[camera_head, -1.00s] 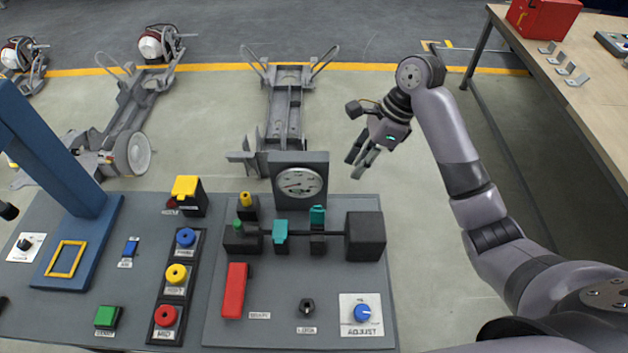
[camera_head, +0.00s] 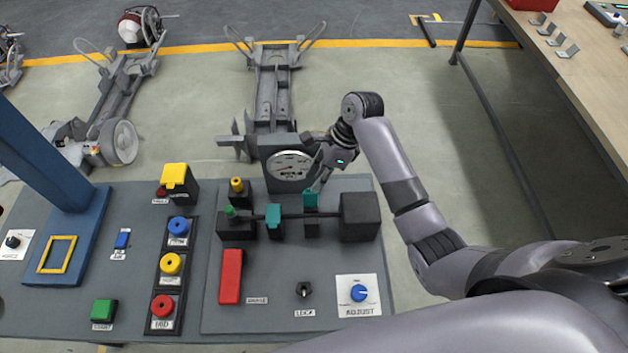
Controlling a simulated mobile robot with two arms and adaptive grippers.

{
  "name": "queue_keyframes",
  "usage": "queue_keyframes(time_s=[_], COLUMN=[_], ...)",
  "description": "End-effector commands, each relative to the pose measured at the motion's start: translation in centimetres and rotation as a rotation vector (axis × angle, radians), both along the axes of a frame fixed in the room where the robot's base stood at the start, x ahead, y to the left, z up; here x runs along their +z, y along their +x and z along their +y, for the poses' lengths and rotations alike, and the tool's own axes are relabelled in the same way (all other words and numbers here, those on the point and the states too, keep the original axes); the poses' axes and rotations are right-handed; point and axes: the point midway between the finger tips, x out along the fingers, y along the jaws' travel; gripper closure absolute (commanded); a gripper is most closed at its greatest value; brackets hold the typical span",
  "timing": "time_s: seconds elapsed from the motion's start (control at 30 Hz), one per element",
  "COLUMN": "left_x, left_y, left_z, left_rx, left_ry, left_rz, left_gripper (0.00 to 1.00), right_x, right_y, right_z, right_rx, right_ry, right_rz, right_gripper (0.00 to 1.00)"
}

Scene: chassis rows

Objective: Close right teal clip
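The right teal clip (camera_head: 311,200) stands upright on its dark block at the black bar, beside the large dark end block. The left teal clip (camera_head: 273,216) sits lower and farther forward on the same bar. My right gripper (camera_head: 318,183) is just above and behind the right teal clip, pointing down toward it. Its fingertips overlap the clip's top in the picture; I cannot tell whether they touch it. The fingers are small and partly hidden, so their opening is unclear. My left gripper is not in view.
A round gauge (camera_head: 291,166) stands right behind the clips, close to my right gripper. A dark end block (camera_head: 360,216) is to the right. A red bar (camera_head: 231,277), a black lock switch (camera_head: 304,290) and a blue adjust knob (camera_head: 358,293) are in front.

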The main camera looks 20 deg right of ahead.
Motion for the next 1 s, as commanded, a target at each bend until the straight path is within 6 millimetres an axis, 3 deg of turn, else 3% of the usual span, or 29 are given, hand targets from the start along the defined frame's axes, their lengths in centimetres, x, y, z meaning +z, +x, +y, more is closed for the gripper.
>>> queue_keyframes(time_s=[0.2,0.53,0.9,1.0], left_x=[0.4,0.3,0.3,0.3], left_y=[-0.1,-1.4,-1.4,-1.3], left_z=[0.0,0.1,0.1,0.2], left_rx=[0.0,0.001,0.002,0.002], left_ry=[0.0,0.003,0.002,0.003], left_rz=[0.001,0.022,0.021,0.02], left_gripper=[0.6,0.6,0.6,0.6], right_x=[-2.0,-2.5,-2.4,-2.4], right_y=[0.1,0.1,0.1,0.1], right_z=[0.9,1.1,1.0,1.0], right_rx=[0.0,0.0,0.0,0.0], right_ry=[0.0,0.001,0.001,0.001], right_rz=[0.001,0.0,-0.001,-0.001], right_gripper=[0.75,0.75,0.99,1.0])
